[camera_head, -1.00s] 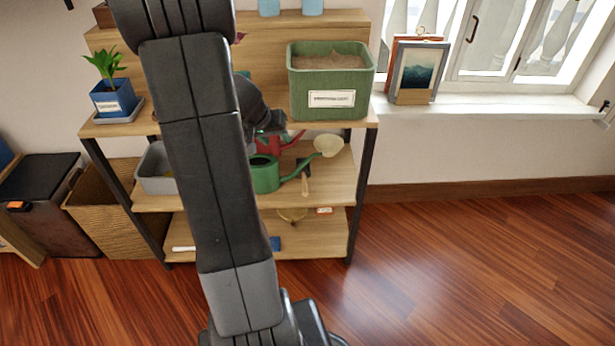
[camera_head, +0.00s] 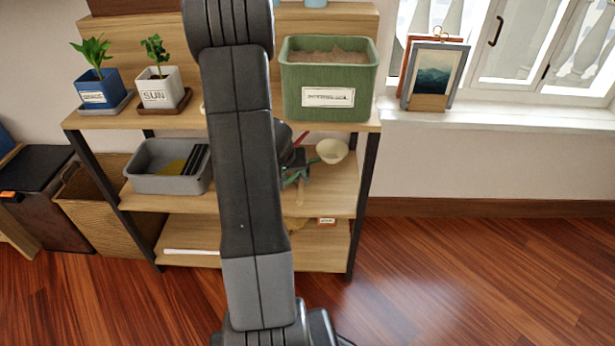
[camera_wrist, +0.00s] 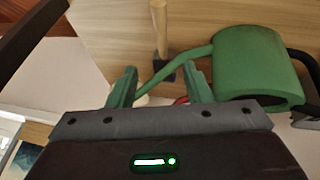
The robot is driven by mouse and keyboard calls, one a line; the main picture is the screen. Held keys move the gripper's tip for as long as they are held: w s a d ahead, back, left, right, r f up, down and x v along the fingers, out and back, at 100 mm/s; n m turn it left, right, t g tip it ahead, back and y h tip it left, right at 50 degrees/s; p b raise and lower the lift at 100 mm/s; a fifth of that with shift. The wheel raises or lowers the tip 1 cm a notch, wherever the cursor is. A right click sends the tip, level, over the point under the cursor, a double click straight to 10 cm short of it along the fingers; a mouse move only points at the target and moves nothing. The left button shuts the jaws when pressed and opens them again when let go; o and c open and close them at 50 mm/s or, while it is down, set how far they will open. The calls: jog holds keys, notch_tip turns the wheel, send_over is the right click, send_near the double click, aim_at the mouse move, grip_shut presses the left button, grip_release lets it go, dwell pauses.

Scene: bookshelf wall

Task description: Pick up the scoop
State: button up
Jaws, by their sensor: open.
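A tool with a light wooden handle and a dark end (camera_wrist: 161,32) lies on the middle shelf in the wrist view. I cannot tell for sure that it is the scoop. Part of its handle shows in the head view (camera_head: 299,196), just below my gripper (camera_head: 296,178). In the wrist view my gripper (camera_wrist: 161,88) is open, with nothing held between its green fingers. The tool's dark end lies beyond the gap between them. A tan object (camera_head: 297,224) on the bottom shelf is mostly hidden by my arm.
A green watering can (camera_wrist: 255,65) stands beside the tool, its spout crossing close to the fingers; its pale rose (camera_head: 332,150) shows in the head view. A grey bin (camera_head: 150,180) is left on that shelf. The top shelf (camera_head: 220,118) overhangs, bearing a green planter (camera_head: 330,75).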

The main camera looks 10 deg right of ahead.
aim_at(300, 186)
jog(key=b+x, duration=0.2)
jog(key=x, duration=0.4)
jog(key=shift+f, duration=0.4)
jog(key=shift+w+b+x, duration=0.15)
jog(key=shift+b+x, duration=0.35)
jog(key=shift+x, duration=1)
jog(key=shift+w+b+x, duration=0.1)
jog(key=shift+b+x, duration=0.4)
jog(key=shift+x, duration=1)
jog(key=shift+r, duration=0.15)
grip_shut()
